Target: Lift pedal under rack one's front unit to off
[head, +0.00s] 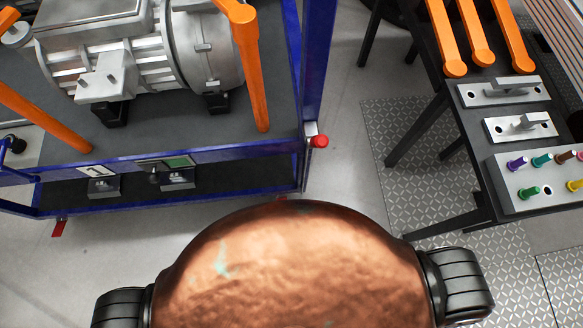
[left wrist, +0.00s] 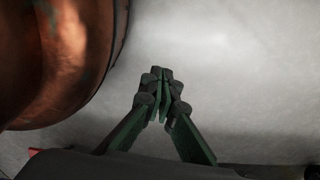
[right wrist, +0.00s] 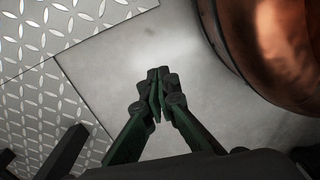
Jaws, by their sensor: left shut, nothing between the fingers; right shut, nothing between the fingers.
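The blue rack (head: 240,158) marked with a "1" plate (head: 97,170) stands at the left in the head view, holding a grey metal drive unit (head: 140,50). A small red pedal (head: 60,227) sticks out below the rack's lower front rail at the left; whether it is up or down I cannot tell. My left gripper (left wrist: 161,72) is shut and empty over bare floor in the left wrist view. My right gripper (right wrist: 158,74) is shut and empty over the floor in the right wrist view. Neither gripper shows in the head view.
A red knob (head: 320,141) sits on the rack's right front post. A dark table (head: 465,190) at the right carries orange bars, metal brackets and a panel of coloured knobs (head: 540,178). Grey floor (head: 352,185) lies clear between rack and table.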

